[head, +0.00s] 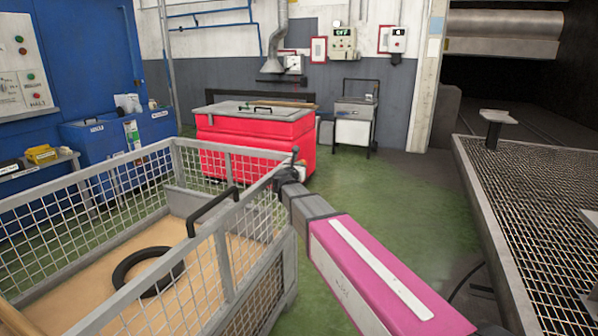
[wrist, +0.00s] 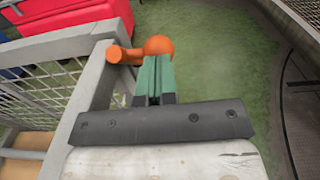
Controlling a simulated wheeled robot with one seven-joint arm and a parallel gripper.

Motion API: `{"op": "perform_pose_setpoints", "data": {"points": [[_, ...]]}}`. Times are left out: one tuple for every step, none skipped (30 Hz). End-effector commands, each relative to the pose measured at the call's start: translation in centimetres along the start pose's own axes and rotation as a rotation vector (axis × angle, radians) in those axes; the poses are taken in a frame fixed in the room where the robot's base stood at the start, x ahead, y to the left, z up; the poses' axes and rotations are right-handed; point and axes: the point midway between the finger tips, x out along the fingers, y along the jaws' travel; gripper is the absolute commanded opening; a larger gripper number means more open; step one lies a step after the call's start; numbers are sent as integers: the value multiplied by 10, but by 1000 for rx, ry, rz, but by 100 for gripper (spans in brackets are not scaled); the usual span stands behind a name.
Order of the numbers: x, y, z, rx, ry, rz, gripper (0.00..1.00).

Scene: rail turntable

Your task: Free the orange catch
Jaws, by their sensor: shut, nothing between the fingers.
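The orange catch (wrist: 126,55) sits at the top corner of the grey mesh cage (wrist: 88,88) in the wrist view. It has a short barrel on the left and a rounded knob on the right. My gripper (wrist: 155,62) has its green fingers shut and empty. Their tips overlap the lower edge of the knob in the picture; I cannot tell whether they touch it. In the head view my gripper (head: 284,178) is at the cage's right far corner post, and I cannot make out the orange of the catch there.
A black ring (head: 147,272) lies inside the cage on its tan floor. A red bin (head: 255,140) stands behind the cage. A raised mesh platform (head: 530,195) runs along the right.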

Motion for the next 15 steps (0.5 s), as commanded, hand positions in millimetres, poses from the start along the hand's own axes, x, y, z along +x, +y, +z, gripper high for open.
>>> {"op": "perform_pose_setpoints", "data": {"points": [[2, 0, 3, 3, 16, 0, 0], [2, 0, 4, 3, 27, 1, 0], [3, 0, 6, 3, 40, 1, 0], [4, 0, 6, 4, 51, 1, 0], [4, 0, 7, 4, 62, 2, 0], [5, 0, 8, 3, 70, 2, 0], [6, 0, 8, 2, 68, 2, 0], [7, 0, 9, 2, 67, 2, 0], [8, 0, 11, 2, 67, 1, 0], [8, 0, 12, 2, 67, 1, 0], [9, 0, 13, 2, 67, 1, 0], [10, 0, 14, 3, 66, 1, 0], [11, 0, 16, 3, 66, 1, 0], [13, 0, 17, 3, 66, 1, 0], [14, 0, 20, 3, 65, 1, 0]]}}
